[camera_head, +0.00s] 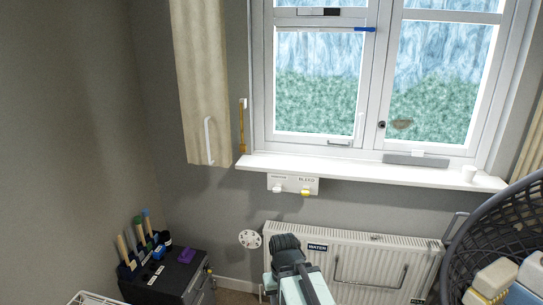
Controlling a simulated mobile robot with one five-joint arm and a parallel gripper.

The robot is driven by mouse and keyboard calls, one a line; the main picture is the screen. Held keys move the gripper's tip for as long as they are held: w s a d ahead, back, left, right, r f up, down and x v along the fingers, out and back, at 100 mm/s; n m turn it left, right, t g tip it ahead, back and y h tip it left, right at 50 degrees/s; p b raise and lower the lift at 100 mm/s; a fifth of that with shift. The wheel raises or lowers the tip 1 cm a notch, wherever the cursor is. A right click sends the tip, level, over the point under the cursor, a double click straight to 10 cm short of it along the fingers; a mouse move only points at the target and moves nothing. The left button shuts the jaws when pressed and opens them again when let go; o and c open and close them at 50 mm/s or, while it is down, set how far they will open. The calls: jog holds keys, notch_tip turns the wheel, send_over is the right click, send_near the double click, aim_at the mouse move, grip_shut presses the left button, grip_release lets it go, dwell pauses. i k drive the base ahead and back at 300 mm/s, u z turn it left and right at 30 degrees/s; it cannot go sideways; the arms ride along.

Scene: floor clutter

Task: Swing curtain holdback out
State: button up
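A beige curtain (200,70) hangs at the left of the window. A white holdback-like bar (208,142) stands upright in front of its lower part, with short bent ends. A thin brass-coloured upright piece (241,128) with a white top is on the wall between the curtain and the window frame. I cannot tell for sure which of the two is the holdback. My gripper (286,242) is dark and sits at the lower middle, in front of the radiator and well below the curtain. Its fingers are too unclear to tell whether they are open.
A white window sill (345,172) juts out above a label plate with two knobs (292,185). A radiator (385,262) stands below. A black cabinet with tools (165,275) is at lower left. A dark basket (510,225) fills the lower right. Wall space below the curtain is clear.

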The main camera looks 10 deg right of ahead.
aim_at(243, 148)
jog(key=z, duration=0.15)
jog(key=k, duration=0.7)
jog(key=z, duration=0.75)
jog(key=i, duration=1.05)
jog(key=u, duration=0.4)
jog(key=i, duration=1.05)
jog(key=u, duration=0.9)
